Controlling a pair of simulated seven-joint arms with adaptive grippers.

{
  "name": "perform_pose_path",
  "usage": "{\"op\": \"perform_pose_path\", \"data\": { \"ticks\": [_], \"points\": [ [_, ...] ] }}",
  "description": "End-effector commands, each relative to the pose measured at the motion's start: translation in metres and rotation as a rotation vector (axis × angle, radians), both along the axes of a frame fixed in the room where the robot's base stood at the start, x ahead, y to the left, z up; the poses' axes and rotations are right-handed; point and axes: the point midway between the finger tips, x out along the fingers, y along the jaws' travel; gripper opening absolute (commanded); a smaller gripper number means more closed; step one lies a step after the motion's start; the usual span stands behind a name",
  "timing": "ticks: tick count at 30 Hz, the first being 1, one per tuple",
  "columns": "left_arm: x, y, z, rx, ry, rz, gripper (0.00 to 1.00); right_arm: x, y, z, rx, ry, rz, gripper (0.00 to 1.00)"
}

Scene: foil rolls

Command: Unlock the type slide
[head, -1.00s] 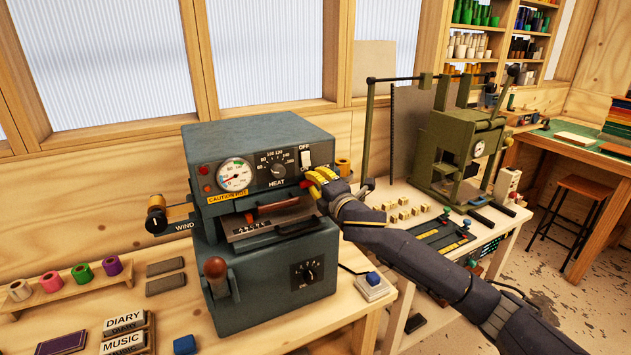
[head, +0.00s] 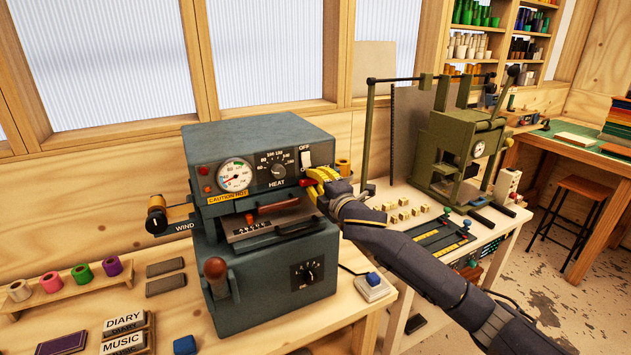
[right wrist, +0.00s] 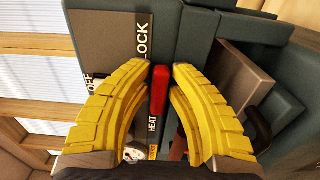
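The blue-grey stamping machine (head: 262,175) stands on the bench in the head view. Its type slide (head: 265,228) holds a row of small type below a brown wooden handle (head: 278,206). A red lever (right wrist: 160,92) sits beside a plate lettered "LOCK" in the right wrist view; its red end (head: 306,183) also shows in the head view. My right gripper (right wrist: 157,68) is open, its yellow fingers on either side of the lever with visible gaps. In the head view, the right gripper (head: 322,182) is at the machine's upper right. My left gripper is out of view.
A wooden-knobbed lever (head: 215,270) projects at the machine's front. A small block with a blue button (head: 373,284) lies below my right arm. An olive press (head: 455,150) stands on the table to the right. Foil rolls (head: 82,274) stand at left.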

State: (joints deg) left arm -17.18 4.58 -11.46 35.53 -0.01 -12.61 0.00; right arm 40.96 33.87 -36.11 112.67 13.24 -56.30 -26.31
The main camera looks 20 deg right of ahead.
Motion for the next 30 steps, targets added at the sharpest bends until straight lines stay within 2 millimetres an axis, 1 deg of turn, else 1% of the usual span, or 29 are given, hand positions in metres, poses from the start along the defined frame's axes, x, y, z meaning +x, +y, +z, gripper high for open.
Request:
{"op": "perform_pose_path", "data": {
  "ticks": [9,13,17,24,30],
  "points": [
    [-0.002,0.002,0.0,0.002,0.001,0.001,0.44,-0.001,0.0,0.0,-0.001,0.0,0.0,0.25],
    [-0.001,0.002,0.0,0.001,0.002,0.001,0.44,-0.008,-0.002,-0.001,-0.001,0.001,0.001,0.25],
    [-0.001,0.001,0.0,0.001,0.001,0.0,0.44,-0.026,-0.004,-0.001,-0.002,0.0,0.002,0.25],
    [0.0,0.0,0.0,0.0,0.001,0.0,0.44,-0.068,-0.013,-0.001,-0.002,0.0,0.001,0.25],
    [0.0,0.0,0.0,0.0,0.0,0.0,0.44,-0.096,-0.018,-0.001,-0.002,0.001,0.001,0.25]
  ]
}}
